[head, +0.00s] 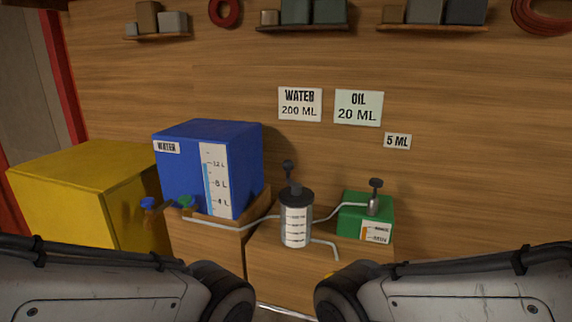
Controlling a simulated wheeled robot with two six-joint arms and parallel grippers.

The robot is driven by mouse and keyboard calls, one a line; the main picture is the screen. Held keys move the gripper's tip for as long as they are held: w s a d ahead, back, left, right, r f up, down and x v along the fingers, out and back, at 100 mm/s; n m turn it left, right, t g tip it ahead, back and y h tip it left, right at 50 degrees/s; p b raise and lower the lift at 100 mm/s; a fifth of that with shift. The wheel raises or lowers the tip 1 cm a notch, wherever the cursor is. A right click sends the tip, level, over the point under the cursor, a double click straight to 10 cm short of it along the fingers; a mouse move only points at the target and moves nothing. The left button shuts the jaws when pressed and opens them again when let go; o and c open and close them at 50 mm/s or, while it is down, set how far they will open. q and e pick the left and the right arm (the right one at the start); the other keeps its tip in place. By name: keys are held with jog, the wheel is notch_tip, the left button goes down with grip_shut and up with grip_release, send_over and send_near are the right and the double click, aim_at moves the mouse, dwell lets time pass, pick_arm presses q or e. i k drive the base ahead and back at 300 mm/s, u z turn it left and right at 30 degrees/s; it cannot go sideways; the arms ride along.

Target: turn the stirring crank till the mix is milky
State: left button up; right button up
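A clear mixing vessel (296,228) with printed scale marks and a black lid stands upright on the wooden cabinet in the head view. A dark crank with a knob (288,166) rises from its lid. The vessel looks whitish to grey inside; I cannot tell how milky the mix is. Thin pale pipes meet the vessel on both sides. My arm links fill the lower left and lower right of the picture. Neither gripper shows, so no contact with the crank is visible.
A blue water tank (185,172) with valve handles (168,203) stands left of the vessel. A green oil box (368,215) with a dark-knobbed pump (374,197) stands right. A yellow box (85,200) is far left. Labels (300,105) and shelves (305,28) are on the wall.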

aim_at(296, 187)
jog(key=u, duration=0.15)
jog(key=i, duration=0.35)
jog(key=u, duration=0.9)
